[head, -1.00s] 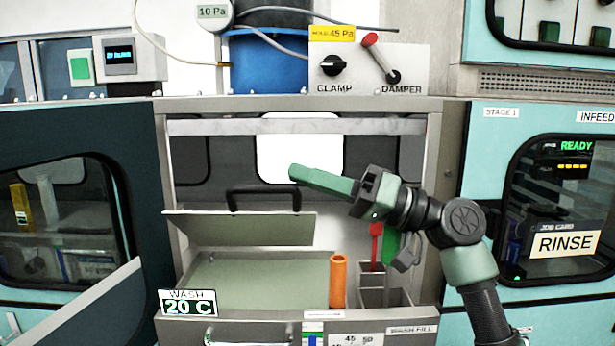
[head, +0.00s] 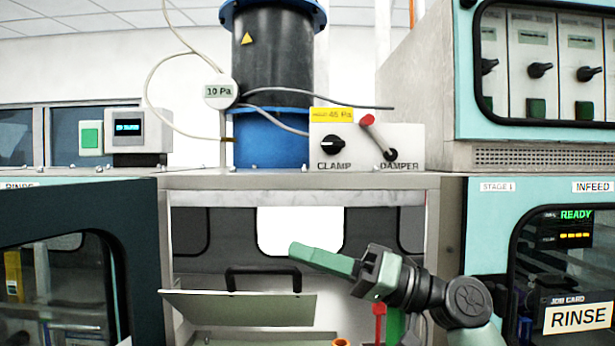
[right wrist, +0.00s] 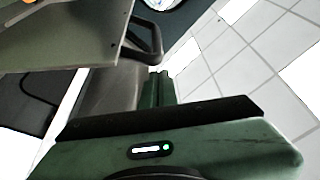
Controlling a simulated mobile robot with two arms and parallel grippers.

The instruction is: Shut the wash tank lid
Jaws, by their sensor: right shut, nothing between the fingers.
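The wash tank lid (head: 238,308) is a grey-green plate, raised and tilted over the tank opening (head: 270,337) in the head view. Its black handle (head: 262,272) stands at its upper edge. My right gripper (head: 300,253) is shut and empty, its green fingers pointing left, just above and right of the handle in the picture. In the right wrist view the lid (right wrist: 65,35) and handle (right wrist: 148,42) lie beyond the shut fingers (right wrist: 158,88); I see no clear contact. The tank's lower part is cut off by the head view's bottom edge. My left gripper is out of view.
An orange tube (head: 341,342) and a red-handled tool (head: 379,315) stand at the tank's right, mostly cut off. A bay frame post (head: 447,230) stands right of the opening. A control box (head: 366,140) with clamp and damper knobs sits above. A dark door (head: 80,215) is at left.

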